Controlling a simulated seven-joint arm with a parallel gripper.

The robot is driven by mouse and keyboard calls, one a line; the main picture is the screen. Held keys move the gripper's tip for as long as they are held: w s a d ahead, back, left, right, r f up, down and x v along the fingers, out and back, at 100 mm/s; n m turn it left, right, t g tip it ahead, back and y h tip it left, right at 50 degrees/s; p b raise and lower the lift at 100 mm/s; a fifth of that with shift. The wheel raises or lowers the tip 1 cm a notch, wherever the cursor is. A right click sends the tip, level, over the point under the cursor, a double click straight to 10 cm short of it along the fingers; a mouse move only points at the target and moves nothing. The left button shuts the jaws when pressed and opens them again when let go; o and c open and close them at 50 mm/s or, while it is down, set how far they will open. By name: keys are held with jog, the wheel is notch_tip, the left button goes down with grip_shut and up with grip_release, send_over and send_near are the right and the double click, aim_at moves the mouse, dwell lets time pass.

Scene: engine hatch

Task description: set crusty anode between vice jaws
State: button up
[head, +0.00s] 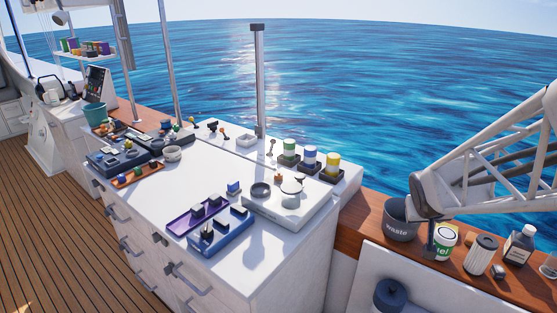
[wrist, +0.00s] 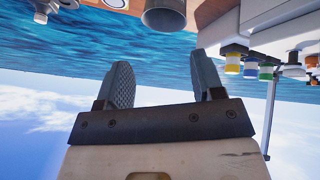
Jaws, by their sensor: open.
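No part can be told for sure as the vice or the crusty anode at this size. A purple tray (head: 183,226) on the white counter holds small grey blocks (head: 197,210), which may be anodes. Beside it is a blue holder or fixture (head: 226,241) with dark upright blocks; I cannot tell whether these are jaws. A small blue piece (head: 233,187) stands behind them. My gripper (wrist: 164,82) shows in the wrist view with its two grey fingers wide apart and nothing between them. It is over the side by the water, away from these trays.
A white board (head: 305,213) carries a dark ring and a round plate. Green, blue and yellow-banded jars (head: 310,158) stand behind. An orange tray (head: 150,174) lies left. A waste bin (head: 400,222) and bottles (head: 520,243) line the wooden ledge. The counter's front right is clear.

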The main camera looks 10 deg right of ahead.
jog(key=s+a+r+n+g+y, duration=0.1)
jog(key=s+a+r, duration=0.1)
jog(key=s+a, duration=0.3)
jog(key=s+a+r+n+g+y, duration=0.1)
jog(key=s+a, duration=0.4)
jog(key=a, duration=0.6)
jog(key=s+a+r+g+y, duration=0.1)
jog(key=s+a+r+y, duration=0.1)
jog(key=s+a, duration=0.3)
jog(key=a+r, duration=0.1)
jog(key=a, duration=0.2)
jog(key=shift+s+a+n, duration=0.2)
jog(key=shift+n, duration=0.2)
jog(key=shift+r, duration=0.1)
jog(key=shift+c, duration=1.1)
jog(key=shift+w, duration=0.15)
